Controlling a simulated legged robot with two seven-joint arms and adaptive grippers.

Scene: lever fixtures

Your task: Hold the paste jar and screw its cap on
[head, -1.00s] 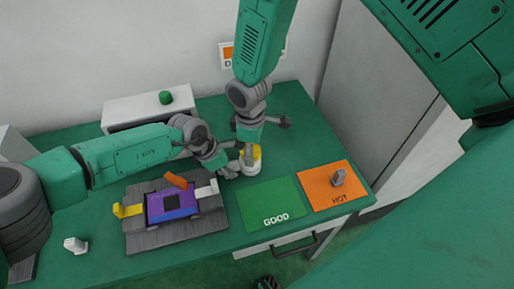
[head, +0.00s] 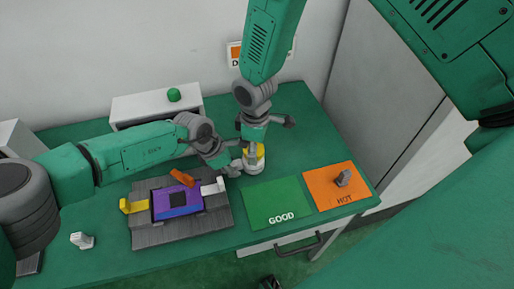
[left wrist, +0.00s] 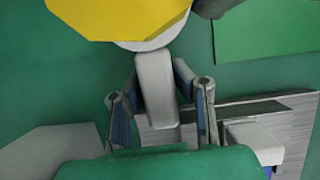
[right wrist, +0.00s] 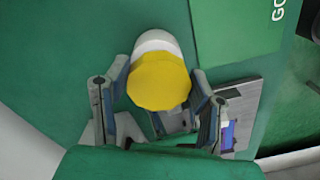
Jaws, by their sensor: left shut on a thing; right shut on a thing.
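The paste jar is a white round body (head: 254,177) with a yellow cap (head: 260,152) at its top, standing on the green table. My right gripper (head: 252,152) comes down from above. In the right wrist view its fingers (right wrist: 160,95) are shut on the yellow cap (right wrist: 158,82), with the white jar (right wrist: 155,41) showing behind it. My left gripper (head: 236,166) reaches in low from the left. In the left wrist view its fingers (left wrist: 162,95) are around a pale grey bar (left wrist: 155,80) that runs to the jar. Whether the cap is seated cannot be told.
A grey board with a purple-blue device (head: 177,203) lies left of the jar. A green GOOD mat (head: 278,203) and an orange HOT mat (head: 330,176) lie to the right. A small grey piece (head: 343,178) is on HOT. A white box (head: 140,108) stands behind.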

